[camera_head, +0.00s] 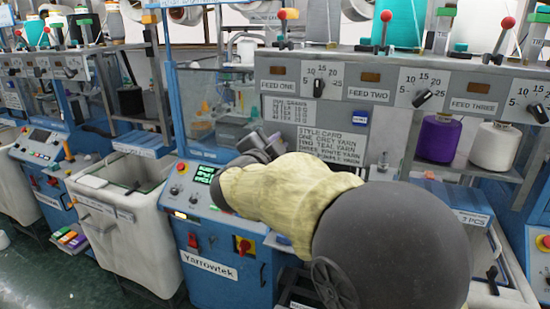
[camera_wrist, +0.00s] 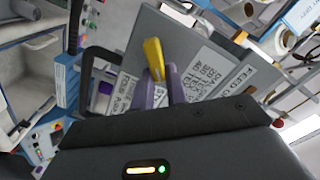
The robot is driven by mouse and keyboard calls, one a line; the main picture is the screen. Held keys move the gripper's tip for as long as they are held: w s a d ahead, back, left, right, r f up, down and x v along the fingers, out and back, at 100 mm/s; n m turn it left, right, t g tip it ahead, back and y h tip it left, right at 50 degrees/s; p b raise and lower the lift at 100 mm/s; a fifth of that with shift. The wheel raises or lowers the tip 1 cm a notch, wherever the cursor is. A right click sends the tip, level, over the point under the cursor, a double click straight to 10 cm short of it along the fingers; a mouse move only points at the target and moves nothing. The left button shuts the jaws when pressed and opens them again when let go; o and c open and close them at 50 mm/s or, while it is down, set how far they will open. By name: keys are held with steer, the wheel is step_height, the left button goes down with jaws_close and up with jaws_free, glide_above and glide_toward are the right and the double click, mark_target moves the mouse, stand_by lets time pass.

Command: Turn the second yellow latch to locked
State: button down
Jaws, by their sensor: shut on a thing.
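In the wrist view my gripper (camera_wrist: 162,86) shows two purple fingers close together. They are shut on a yellow latch (camera_wrist: 153,57), a narrow piece that sticks up from between the fingertips. The latch's base and any locked or unlocked mark are hidden, so I cannot tell its position or which one in the row it is.
A grey panel (camera_head: 305,110) with feed dials and a style card stands behind my arm. Below are a lit control console (camera_head: 203,175) and a red-and-yellow switch (camera_head: 243,246). A white bin (camera_head: 125,220) stands left; purple yarn (camera_head: 438,140) and white yarn (camera_head: 495,147) sit right.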

steer(key=m+b, duration=0.2)
steer(key=b, duration=0.1)
steer(key=f+m+b, duration=0.1)
steer(key=m+b, duration=0.4)
steer(key=m, duration=0.1)
steer(key=shift+d+f+b, duration=0.25)
steer(key=shift+b, duration=0.15)
steer(key=c, duration=1.4)
jaws_free()
steer(key=shift+s, duration=0.1)
steer(key=b+v, duration=0.2)
steer(key=v, duration=1.5)
steer(key=shift+s+b, duration=0.15)
steer(key=shift+b, duration=0.2)
